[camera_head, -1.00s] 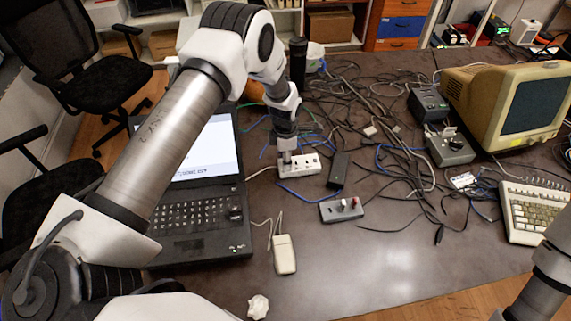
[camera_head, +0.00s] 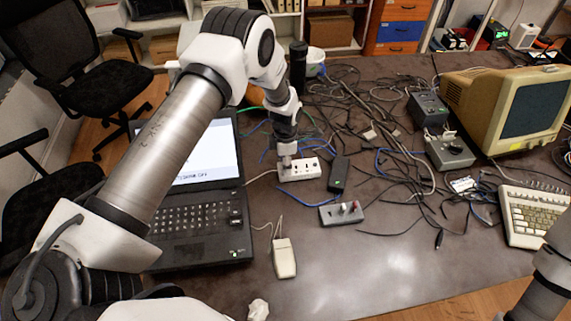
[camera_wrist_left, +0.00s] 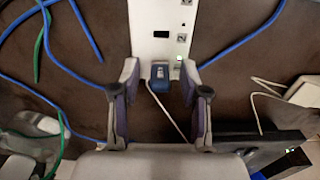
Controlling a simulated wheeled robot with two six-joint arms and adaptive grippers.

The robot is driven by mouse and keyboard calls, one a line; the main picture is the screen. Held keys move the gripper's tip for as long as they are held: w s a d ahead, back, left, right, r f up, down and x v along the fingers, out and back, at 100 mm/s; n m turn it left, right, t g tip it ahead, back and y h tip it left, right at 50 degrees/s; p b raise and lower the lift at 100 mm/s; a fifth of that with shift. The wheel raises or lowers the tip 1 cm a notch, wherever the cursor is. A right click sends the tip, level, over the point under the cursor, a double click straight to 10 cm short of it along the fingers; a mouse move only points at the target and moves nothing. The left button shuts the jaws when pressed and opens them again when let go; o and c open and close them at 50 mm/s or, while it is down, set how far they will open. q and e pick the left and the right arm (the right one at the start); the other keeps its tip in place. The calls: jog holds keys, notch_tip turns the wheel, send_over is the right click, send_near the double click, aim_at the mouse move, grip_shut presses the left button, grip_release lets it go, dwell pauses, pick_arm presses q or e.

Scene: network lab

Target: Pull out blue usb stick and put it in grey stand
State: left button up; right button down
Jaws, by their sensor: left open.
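The white hub (camera_head: 302,170) lies on the table right of the laptop, and it also shows in the left wrist view (camera_wrist_left: 156,20). The blue usb stick (camera_wrist_left: 159,80) sits at the near end of the hub in the left wrist view. My left gripper (camera_head: 287,160) is over the hub's left end and hides the stick in the head view. In the left wrist view my left gripper (camera_wrist_left: 159,92) is open, one finger on each side of the stick, with gaps. The grey stand (camera_head: 341,213) holds a few small sticks, one reddish. My right gripper is out of view.
A black laptop (camera_head: 195,215) is left of the hub. A black adapter (camera_head: 339,173) lies between hub and cables. A mouse (camera_head: 284,258) lies in front. Tangled cables cover the back and middle. A monitor (camera_head: 505,105) and keyboard (camera_head: 535,215) stand right.

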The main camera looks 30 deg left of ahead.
pick_arm(q)
grip_shut()
jog(key=shift+r, duration=0.1)
jog(key=shift+r+p, duration=2.3)
jog(key=shift+r, duration=0.65)
jog(key=shift+r+p, duration=1.5)
jog(key=shift+r, duration=0.55)
